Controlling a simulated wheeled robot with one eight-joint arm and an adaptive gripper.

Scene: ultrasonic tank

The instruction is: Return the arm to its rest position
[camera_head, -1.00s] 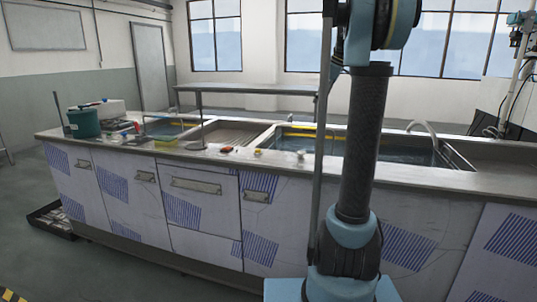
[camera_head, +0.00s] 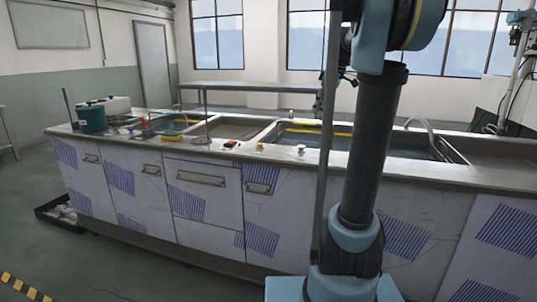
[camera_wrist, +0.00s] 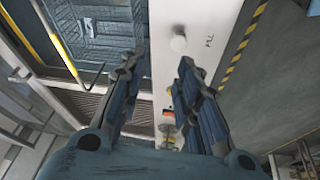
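My arm stands in front of the tank bench in the head view, its upper link tilted to the right. My gripper (camera_wrist: 161,63) shows in the wrist view with its two fingers apart and nothing between them. A dark part of the arm's end shows beside the upright pole in the head view, partly hidden. The gripper appears to be above the bench's front strip, touching nothing visible.
The long bench (camera_head: 215,158) holds a water-filled tank (camera_head: 300,137) with a yellow bar. A green bucket (camera_head: 92,120), a white box (camera_head: 116,104) and several small items stand at its left. A raised shelf (camera_head: 240,88) spans the back. A black tray (camera_head: 58,213) lies on the floor.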

